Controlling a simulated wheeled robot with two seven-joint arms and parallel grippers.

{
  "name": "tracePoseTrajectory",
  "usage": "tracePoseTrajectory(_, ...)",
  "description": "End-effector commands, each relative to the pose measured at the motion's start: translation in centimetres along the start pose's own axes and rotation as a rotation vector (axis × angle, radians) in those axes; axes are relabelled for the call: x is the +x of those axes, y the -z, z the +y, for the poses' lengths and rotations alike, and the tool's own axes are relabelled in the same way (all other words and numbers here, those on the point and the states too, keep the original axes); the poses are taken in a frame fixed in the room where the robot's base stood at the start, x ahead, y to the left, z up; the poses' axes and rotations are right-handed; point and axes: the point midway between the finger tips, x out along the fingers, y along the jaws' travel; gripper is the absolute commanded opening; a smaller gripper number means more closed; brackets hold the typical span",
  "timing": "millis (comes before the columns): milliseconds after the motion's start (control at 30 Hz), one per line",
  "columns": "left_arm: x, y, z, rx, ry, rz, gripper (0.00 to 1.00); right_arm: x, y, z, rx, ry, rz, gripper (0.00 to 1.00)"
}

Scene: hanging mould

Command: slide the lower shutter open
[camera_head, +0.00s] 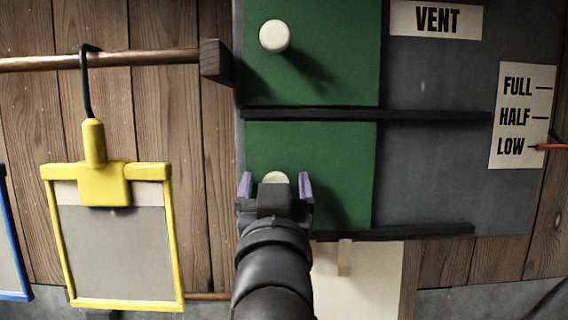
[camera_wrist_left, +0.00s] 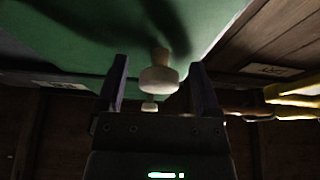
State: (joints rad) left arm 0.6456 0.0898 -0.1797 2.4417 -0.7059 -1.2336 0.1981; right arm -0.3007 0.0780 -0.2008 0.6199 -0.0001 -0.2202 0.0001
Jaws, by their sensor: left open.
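The lower shutter (camera_head: 345,170) is a green panel below a dark rail. Its round cream knob (camera_head: 275,178) shows just beyond my left gripper (camera_head: 275,188), partly hidden by it. In the left wrist view the knob (camera_wrist_left: 158,78) stands between the two purple fingers of my left gripper (camera_wrist_left: 158,85), with space on both sides. The gripper is open and does not visibly touch the knob. The upper shutter (camera_head: 340,60) is also green, with its own cream knob (camera_head: 274,36). My right gripper is not in view.
Dark rails run above (camera_head: 430,115) and below (camera_head: 420,232) the lower shutter. A bare grey panel (camera_head: 430,170) lies to its right, with VENT (camera_head: 437,20) and FULL/HALF/LOW (camera_head: 520,140) labels. A yellow frame (camera_head: 178,250) hangs from a copper rod (camera_head: 150,58) at left.

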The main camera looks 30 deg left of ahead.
Motion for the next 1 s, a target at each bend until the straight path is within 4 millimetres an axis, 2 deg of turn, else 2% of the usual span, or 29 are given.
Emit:
tracePoseTrajectory(200, 0.01, -0.09, 0.0, 0.0, 0.0, 0.0, 0.85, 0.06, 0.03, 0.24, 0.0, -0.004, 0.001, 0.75)
tracePoseTrajectory(600, 0.01, -0.05, 0.0, 0.001, 0.001, 0.0, 0.0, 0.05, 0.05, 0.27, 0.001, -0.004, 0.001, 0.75)
tracePoseTrajectory(1000, 0.25, -0.18, 0.18, 0.001, 0.001, -0.001, 0.0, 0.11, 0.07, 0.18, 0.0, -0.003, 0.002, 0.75)
